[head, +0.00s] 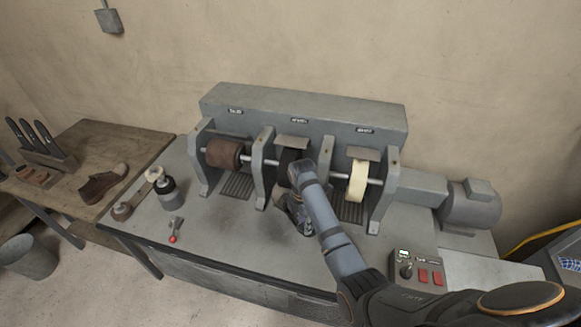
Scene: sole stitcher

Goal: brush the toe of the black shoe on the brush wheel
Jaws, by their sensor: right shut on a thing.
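My right arm reaches in from the lower right to the middle bay of the grey finishing machine. My right gripper (297,211) is at the front of that bay, low and close to the wheel. It is shut on a dark thing that looks like the black shoe, mostly hidden by my arm and gripper. The toe cannot be made out, nor whether it touches the wheel. The brush wheel (287,158) is the dark wheel in the middle bay, partly hidden behind my wrist. My left gripper is not in view.
A brown wheel (223,153) is left of the brush wheel and a cream wheel (357,181) right of it, with upright plates between. A switch box (414,268) stands front right. A brown shoe (103,183) lies on the wooden table (130,150) at left.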

